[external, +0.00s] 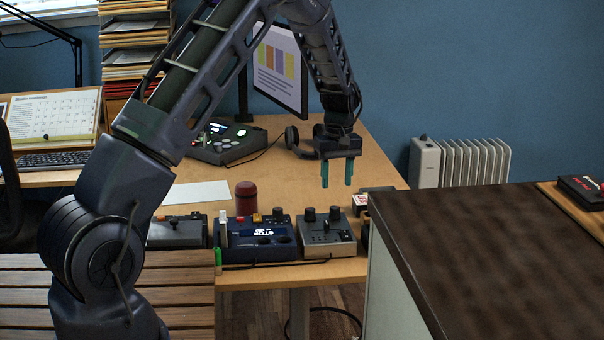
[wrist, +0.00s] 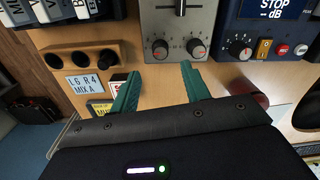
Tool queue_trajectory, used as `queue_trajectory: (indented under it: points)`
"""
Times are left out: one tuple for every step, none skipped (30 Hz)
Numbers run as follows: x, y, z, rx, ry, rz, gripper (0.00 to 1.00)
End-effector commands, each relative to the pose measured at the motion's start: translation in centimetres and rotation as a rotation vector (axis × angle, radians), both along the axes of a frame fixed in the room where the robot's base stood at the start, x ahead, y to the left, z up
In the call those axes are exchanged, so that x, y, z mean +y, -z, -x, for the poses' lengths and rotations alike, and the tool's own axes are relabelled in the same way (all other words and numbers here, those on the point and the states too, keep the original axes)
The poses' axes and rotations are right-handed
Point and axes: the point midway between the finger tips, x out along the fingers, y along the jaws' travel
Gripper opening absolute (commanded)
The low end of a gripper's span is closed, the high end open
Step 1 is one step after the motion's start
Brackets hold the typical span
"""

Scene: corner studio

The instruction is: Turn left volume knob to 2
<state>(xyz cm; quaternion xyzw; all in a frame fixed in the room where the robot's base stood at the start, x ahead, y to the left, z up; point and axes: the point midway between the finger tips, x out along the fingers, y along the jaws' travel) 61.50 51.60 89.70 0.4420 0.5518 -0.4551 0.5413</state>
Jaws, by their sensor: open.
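A grey control box (external: 327,240) stands on the wooden desk with two black knobs on its far edge, a left knob (external: 309,214) and a right knob (external: 334,213). In the wrist view the grey box (wrist: 178,20) shows a knob at left (wrist: 160,49) and another at right (wrist: 197,48), each over a printed dial; their settings are too small to read. The wrist view looks turned around from the external one. My gripper (external: 337,184) has teal fingers, open and empty, pointing down above the box's knob end. It touches neither knob. In the wrist view its fingers (wrist: 160,75) spread below the dials.
A blue box with a display (external: 259,241) stands left of the grey box, with a dark red cylinder (external: 246,197) behind it. A small labelled box (external: 361,202) is close on the right. A dark-topped cabinet (external: 480,250) fills the right foreground. Desk behind the boxes is mostly clear.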

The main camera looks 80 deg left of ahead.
Motion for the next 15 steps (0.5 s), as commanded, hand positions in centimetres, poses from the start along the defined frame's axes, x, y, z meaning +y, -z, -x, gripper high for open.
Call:
queue_trajectory:
  points:
    - [0.0,1.0,0.1,0.002,-0.001,0.002,0.47]
    - [0.0,1.5,0.1,0.002,-0.001,0.001,0.47]
    - [0.0,2.3,0.2,0.002,-0.001,0.001,0.47]
    - [0.0,2.8,0.2,0.002,-0.002,0.002,0.47]
    - [0.0,3.3,0.2,0.002,-0.002,0.002,0.47]
    - [0.0,3.9,0.2,0.001,-0.001,0.001,0.47]
    - [0.0,4.4,0.2,0.001,-0.001,0.001,0.47]
    - [0.0,4.9,0.2,0.002,-0.001,0.002,0.47]
    - [-0.1,5.4,0.2,0.002,0.0,0.002,0.47]
    - [0.0,5.8,0.2,0.001,0.0,0.001,0.47]
    - [0.0,6.1,0.2,0.001,0.0,0.0,0.47]
    - [0.0,6.6,0.2,0.001,0.0,0.0,0.47]
    - [0.0,6.9,0.2,0.001,0.0,0.0,0.47]
    - [0.0,7.1,0.2,0.001,0.0,0.0,0.47]
    - [0.0,7.4,0.2,0.001,0.0,0.0,0.47]
